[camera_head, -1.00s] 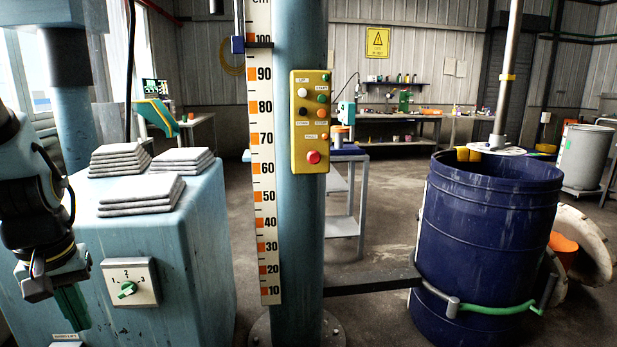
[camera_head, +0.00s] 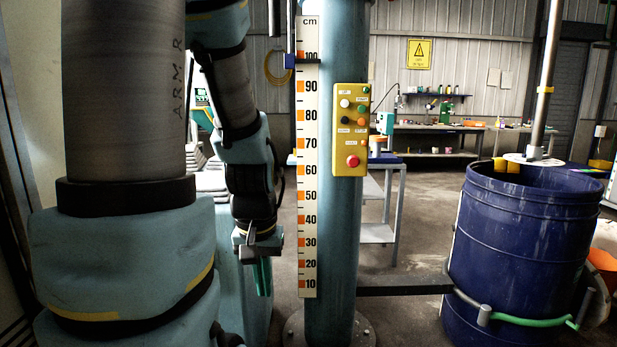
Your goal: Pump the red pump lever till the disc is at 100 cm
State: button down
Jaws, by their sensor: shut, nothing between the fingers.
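My gripper (camera_head: 262,277) hangs pointing down at the left of the scale, with its green fingers together and nothing between them. No red pump lever shows; my arm covers much of the left side. The disc (camera_head: 530,160) is a pale plate on the grey shaft (camera_head: 546,85), at the rim of the blue drum (camera_head: 520,245). The white scale (camera_head: 308,200) with orange marks stands on the column.
A yellow button panel (camera_head: 350,130) with a red button (camera_head: 352,161) is on the light-blue column (camera_head: 342,235), right of my gripper. A dark bracket (camera_head: 405,286) joins the column to the drum. Benches stand behind.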

jog(key=shift+f, duration=0.1)
notch_tip(320, 180, down, 24)
jog(key=b, duration=2.4)
dwell(4.0)
jog(key=shift+r, duration=0.2)
